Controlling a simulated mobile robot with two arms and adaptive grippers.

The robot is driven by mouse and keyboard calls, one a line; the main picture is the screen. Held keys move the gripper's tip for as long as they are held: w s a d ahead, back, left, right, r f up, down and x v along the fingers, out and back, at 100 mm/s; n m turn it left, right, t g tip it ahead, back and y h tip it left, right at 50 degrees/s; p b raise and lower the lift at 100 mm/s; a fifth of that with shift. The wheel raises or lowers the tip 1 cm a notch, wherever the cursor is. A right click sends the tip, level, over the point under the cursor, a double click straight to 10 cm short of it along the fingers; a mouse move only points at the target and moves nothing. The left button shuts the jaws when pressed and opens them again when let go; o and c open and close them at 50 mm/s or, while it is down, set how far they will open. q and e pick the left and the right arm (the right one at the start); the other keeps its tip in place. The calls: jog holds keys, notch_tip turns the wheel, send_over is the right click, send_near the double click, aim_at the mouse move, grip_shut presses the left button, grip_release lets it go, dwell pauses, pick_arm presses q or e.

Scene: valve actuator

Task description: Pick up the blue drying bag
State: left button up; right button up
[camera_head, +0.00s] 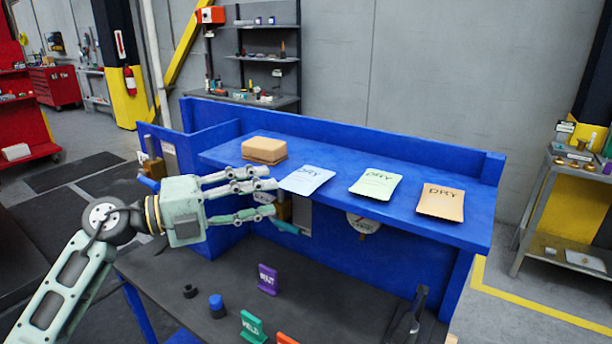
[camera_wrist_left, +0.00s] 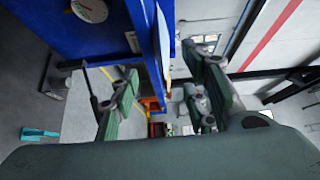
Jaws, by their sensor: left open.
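The blue drying bag (camera_head: 308,180) is pale blue with "DRY" print and lies flat on the blue raised shelf (camera_head: 400,219), its left end over the front edge. My left gripper (camera_head: 272,198) is at the bag's left side, fingers spread and pointing right, open and empty. Its fingers are at about the bag's height, with one pair above the other. In the left wrist view a thin pale edge (camera_wrist_left: 164,42), seemingly the bag's, lies ahead between the open fingers. Contact cannot be told. My right gripper is not in view.
A green bag (camera_head: 375,184) and an orange bag (camera_head: 440,202) lie further right on the shelf. A brown block (camera_head: 264,150) sits behind the gripper. Below, the dark bench (camera_head: 330,280) holds purple, green and orange tags and small cylinders.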

aim_at(285, 189)
pick_arm(q)
jog(key=p+x, duration=0.1)
jog(key=x, duration=0.1)
jog(key=p+x, duration=0.2)
jog(key=x, duration=0.1)
jog(key=shift+w+d+r, duration=0.1)
jog(key=shift+d+r, duration=0.15)
jog(key=shift+r, duration=0.05)
jog(key=shift+w+d+f, duration=0.1)
jog(key=shift+d, duration=0.15)
jog(key=shift+a, duration=0.1)
jog(key=shift+c, duration=0.4)
grip_shut()
